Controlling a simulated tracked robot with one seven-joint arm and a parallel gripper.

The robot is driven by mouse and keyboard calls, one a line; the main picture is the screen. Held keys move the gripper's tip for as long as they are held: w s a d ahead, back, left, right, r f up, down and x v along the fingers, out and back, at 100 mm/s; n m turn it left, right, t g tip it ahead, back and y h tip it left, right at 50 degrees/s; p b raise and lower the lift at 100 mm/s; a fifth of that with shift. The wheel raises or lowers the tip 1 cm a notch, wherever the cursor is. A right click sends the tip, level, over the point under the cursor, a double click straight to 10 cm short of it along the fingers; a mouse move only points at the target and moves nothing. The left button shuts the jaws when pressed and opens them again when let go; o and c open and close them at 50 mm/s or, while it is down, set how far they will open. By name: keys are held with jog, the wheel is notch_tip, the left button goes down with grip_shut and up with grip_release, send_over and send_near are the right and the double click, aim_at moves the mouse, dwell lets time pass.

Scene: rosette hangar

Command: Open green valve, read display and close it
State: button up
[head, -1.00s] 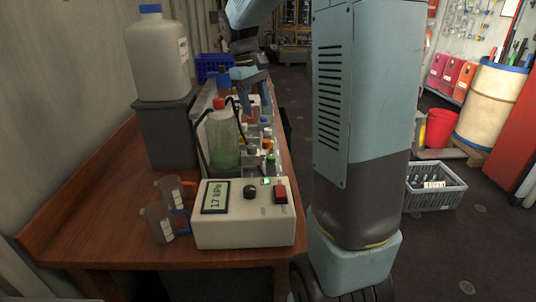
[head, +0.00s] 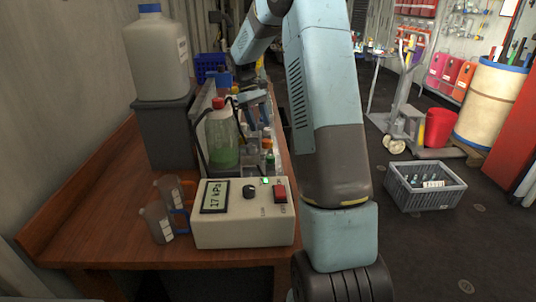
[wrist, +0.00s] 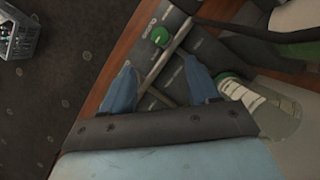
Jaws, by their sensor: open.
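The green valve (wrist: 160,36) is a small round green knob on a grey panel in the wrist view. In the head view a green knob (head: 270,158) shows behind the display box. My gripper (wrist: 158,80) is open and empty, its blue fingers either side of a gap just short of the knob, not visibly touching it. The display (head: 215,196) on the beige box (head: 243,232) reads 17 kPa. A green light is lit on the box beside a red switch (head: 280,193).
A bottle with green liquid (head: 222,140) and a red cap stands behind the box. Two beakers (head: 160,220) stand at its left. A large white jug (head: 157,55) sits on a grey block. A grey crate (head: 425,187) is on the floor at right.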

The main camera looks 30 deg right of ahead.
aim_at(270, 155)
jog(key=x, duration=1.2)
jog(key=shift+s+f, duration=0.1)
jog(key=shift+f, duration=0.15)
jog(key=c, duration=1)
